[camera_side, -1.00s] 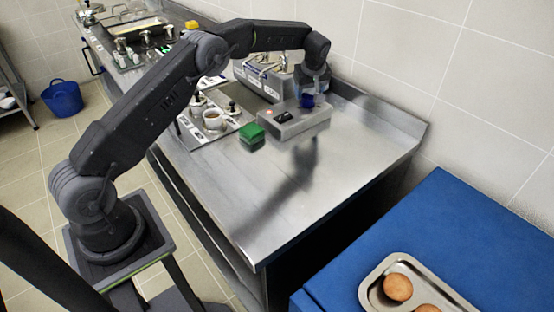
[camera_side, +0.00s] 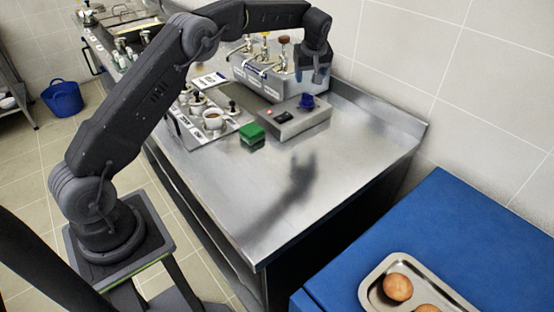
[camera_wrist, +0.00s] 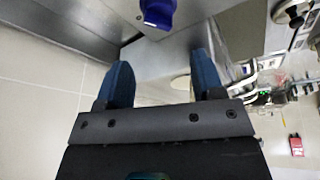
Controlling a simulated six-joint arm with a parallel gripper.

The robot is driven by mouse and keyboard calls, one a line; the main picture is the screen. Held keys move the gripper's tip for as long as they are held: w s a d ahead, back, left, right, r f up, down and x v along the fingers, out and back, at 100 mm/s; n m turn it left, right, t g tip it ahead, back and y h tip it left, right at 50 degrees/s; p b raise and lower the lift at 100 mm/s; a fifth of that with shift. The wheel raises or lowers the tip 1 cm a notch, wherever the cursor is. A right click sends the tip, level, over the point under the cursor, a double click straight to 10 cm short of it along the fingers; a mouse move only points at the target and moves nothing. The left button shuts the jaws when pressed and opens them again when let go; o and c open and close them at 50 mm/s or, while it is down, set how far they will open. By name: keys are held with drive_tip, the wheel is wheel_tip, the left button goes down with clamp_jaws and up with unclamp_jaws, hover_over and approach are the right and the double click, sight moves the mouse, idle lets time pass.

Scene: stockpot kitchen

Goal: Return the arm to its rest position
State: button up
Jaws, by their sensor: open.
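My gripper (camera_side: 314,75) points down above the grey control box (camera_side: 296,121) on the steel counter. It is open and empty, and apart from the blue knob (camera_side: 307,101) on the box's top. In the wrist view the two blue fingers of my gripper (camera_wrist: 163,80) are spread. The blue knob (camera_wrist: 158,12) shows beyond them at the top edge, with a clear gap. A small red light shows on the left part of the box in the side view.
A green block (camera_side: 252,134) sits left of the box. A steel unit with taps (camera_side: 268,72) stands behind the box. The counter's front (camera_side: 262,205) is clear.

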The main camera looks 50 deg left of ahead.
drive_tip(key=s+d+r+m+t+h, duration=0.1)
drive_tip(key=s+d+r+m, duration=0.3)
drive_tip(key=s+r, duration=0.5)
drive_tip(key=s+d+r+m+t+h, duration=0.1)
drive_tip(key=s+d+r+m, duration=0.35)
drive_tip(key=s, duration=0.75)
drive_tip(key=s+d+f+m, duration=0.2)
drive_tip(key=s+d, duration=0.1)
drive_tip(key=s, duration=0.7)
drive_tip(key=s+d+f+m+t+h, duration=0.1)
drive_tip(key=s+d+f+m, duration=0.1)
drive_tip(key=s, duration=0.9)
drive_tip(key=shift+d, duration=0.75)
